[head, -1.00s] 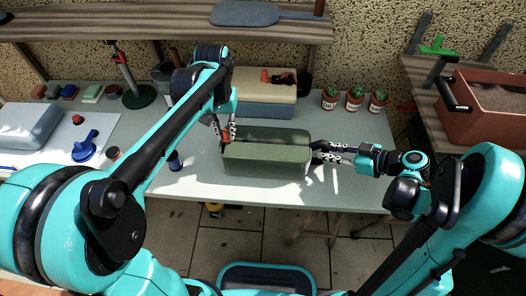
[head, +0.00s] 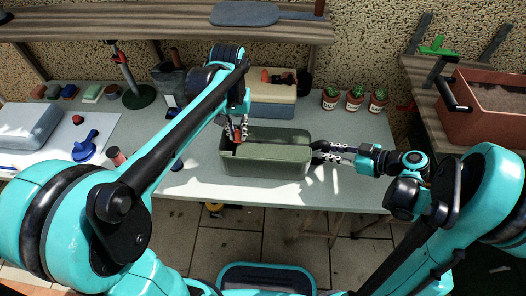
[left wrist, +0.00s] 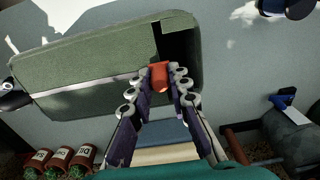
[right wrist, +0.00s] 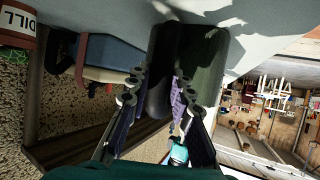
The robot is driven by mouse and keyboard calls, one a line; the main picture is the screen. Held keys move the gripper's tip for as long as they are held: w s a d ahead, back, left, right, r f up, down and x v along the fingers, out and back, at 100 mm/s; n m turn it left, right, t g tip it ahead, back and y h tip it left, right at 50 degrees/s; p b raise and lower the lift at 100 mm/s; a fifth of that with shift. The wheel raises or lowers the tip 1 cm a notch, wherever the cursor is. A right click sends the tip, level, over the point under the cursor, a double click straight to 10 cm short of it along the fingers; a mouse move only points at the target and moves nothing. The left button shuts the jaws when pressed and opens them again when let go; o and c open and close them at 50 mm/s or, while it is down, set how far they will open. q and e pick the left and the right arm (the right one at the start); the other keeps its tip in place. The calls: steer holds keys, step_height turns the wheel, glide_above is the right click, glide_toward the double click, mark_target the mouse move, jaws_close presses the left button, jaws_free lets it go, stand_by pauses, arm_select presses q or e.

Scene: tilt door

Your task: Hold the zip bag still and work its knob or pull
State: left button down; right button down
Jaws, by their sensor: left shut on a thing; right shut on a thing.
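The zip bag is a green, box-shaped bag (head: 265,162) on the grey table, also in the left wrist view (left wrist: 90,72) and edge-on in the right wrist view (right wrist: 208,62). My left gripper (head: 238,130) is shut on the red pull (left wrist: 159,76) at the top of the bag, near its left end in the head view. A dark opening (left wrist: 181,48) shows in the bag's top beside the pull. My right gripper (head: 320,152) is shut on the dark end piece (right wrist: 157,95) at the bag's right end; its fingers partly hide that piece.
A cream and blue box (head: 272,98) stands behind the bag, with several potted cacti (head: 354,99) to its right. A blue knob-like object (head: 84,146) and a grey case (head: 28,124) lie at left. Table front right of the bag is clear.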

arm_select(q)
steer(key=shift+d, duration=7.4)
steer(key=c, duration=1.4)
jaws_free()
steer(key=shift+r, duration=0.15)
step_height(320, 180, up, 7)
step_height(320, 180, up, 12)
glide_above(287, 144)
